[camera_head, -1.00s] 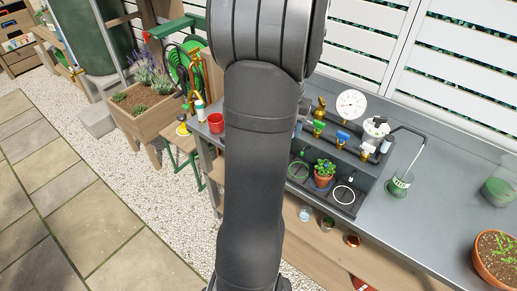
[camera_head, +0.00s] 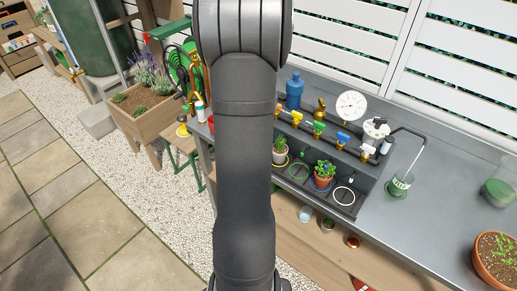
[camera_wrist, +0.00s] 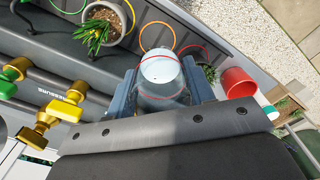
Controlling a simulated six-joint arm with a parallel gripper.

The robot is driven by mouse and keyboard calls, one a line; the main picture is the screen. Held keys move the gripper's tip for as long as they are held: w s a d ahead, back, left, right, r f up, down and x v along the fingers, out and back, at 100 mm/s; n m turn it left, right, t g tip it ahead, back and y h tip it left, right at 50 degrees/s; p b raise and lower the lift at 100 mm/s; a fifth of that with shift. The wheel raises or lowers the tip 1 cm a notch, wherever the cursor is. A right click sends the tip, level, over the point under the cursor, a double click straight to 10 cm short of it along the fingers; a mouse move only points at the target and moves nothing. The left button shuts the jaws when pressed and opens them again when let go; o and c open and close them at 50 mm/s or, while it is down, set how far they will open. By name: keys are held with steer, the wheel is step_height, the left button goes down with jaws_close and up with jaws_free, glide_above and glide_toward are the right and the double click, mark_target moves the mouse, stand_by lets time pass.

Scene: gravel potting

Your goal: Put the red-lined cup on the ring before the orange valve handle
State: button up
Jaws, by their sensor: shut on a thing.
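A clear cup with a red line (camera_wrist: 160,78) is held between the fingers of my gripper (camera_wrist: 162,92), shut on it, in the wrist view. An empty orange ring (camera_wrist: 157,26) shows just beyond the cup's rim, partly hidden by it. A red ring (camera_wrist: 198,47) shows to the right, partly covered. In the head view my arm hides the gripper, the cup and the orange ring. An orange valve handle (camera_head: 279,107) peeks out beside my arm. I cannot tell whether the cup touches the tray.
A grey-potted plant (camera_wrist: 101,22) stands on the yellow ring, close left of the cup. A dark plant (camera_wrist: 209,73) and a red pot (camera_wrist: 238,82) lie to the right. Yellow (camera_wrist: 62,108) and green (camera_wrist: 14,72) valve handles stand left. The green (camera_head: 299,171) and white (camera_head: 344,195) rings are empty.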

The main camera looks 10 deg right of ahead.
step_height(320, 180, down, 10)
steer(key=shift+r, duration=0.25)
steer(key=shift+f, duration=0.15)
steer(key=o, duration=1)
steer(key=shift+c, duration=0.2)
step_height(320, 180, up, 12)
steer(key=shift+r, duration=0.15)
